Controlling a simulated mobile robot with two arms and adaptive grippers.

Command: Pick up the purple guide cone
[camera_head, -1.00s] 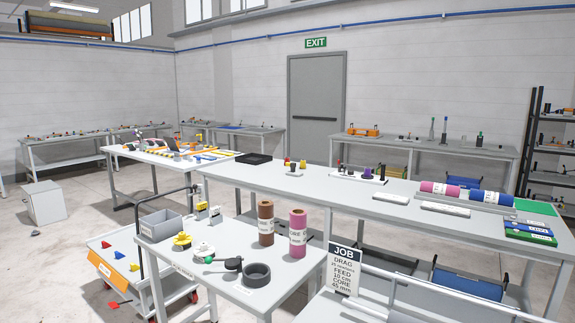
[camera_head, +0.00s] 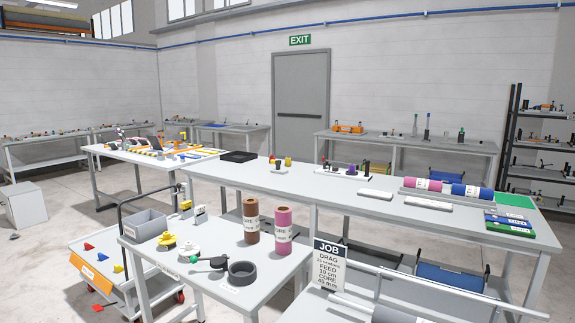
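A small purple thing (camera_head: 352,168), likely the purple guide cone, stands on a white tray (camera_head: 335,174) on the long grey table. It is too small at this distance to make out its exact shape. Small dark pieces stand beside it on the same tray. Neither of my grippers shows in the head view.
A nearer table (camera_head: 205,262) holds a brown roll (camera_head: 251,222), a pink roll (camera_head: 283,232) and a black ring (camera_head: 242,272). A JOB sign (camera_head: 328,265) and rails stand in the right foreground. A cart (camera_head: 100,262) stands at left. Floor is open at far left.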

